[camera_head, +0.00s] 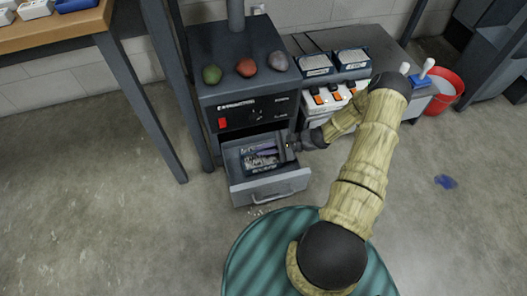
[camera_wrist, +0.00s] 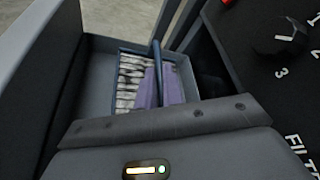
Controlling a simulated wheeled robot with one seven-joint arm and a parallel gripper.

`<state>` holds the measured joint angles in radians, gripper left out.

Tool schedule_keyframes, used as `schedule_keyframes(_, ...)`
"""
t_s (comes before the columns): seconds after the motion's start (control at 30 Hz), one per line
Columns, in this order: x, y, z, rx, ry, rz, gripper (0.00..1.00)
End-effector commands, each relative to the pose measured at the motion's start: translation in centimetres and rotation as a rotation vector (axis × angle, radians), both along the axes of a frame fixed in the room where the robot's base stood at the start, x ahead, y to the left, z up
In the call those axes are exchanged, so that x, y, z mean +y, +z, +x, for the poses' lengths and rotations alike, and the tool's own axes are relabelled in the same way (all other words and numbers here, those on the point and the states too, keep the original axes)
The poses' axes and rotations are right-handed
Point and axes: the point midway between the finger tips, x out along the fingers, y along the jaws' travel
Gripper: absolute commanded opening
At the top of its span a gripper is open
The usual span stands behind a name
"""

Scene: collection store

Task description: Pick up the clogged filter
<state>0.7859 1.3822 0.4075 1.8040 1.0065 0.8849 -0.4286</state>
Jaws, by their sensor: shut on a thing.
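The clogged filter (camera_head: 262,163) lies in the open drawer (camera_head: 268,186) of the dark machine. It has a dark blue frame and dirty, grey-streaked pleats, which also show in the wrist view (camera_wrist: 129,77). My gripper (camera_head: 284,146) reaches into the drawer from the right. In the wrist view its purplish fingers (camera_wrist: 158,86) are shut on a thin blue upright part of the filter. The filter still appears down within the drawer walls. The fingers and gripper body hide part of the filter.
The machine's front panel (camera_head: 253,113) has a red switch and knob above the drawer. Three coloured stones, the middle one red-brown (camera_head: 246,67), sit on top. Two pale-pleated filters (camera_head: 316,62) lie on the bench right of it, behind an orange-switched strip (camera_head: 335,97). A red bucket (camera_head: 446,92) stands farther right.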

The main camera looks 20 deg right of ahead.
Motion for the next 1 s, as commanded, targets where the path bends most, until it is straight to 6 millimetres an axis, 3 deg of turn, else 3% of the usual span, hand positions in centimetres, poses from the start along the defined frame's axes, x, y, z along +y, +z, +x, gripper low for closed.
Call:
schedule_keyframes(0.03,0.0,1.7,0.0,-0.001,0.0,0.0,0.0)
schedule_keyframes(0.1,0.0,3.0,0.0,-0.002,0.0,-0.001,0.0)
schedule_keyframes(0.33,0.0,6.2,0.0,0.0,0.0,0.0,0.0)
schedule_keyframes(1.0,0.0,6.6,0.0,0.0,0.0,0.0,0.0)
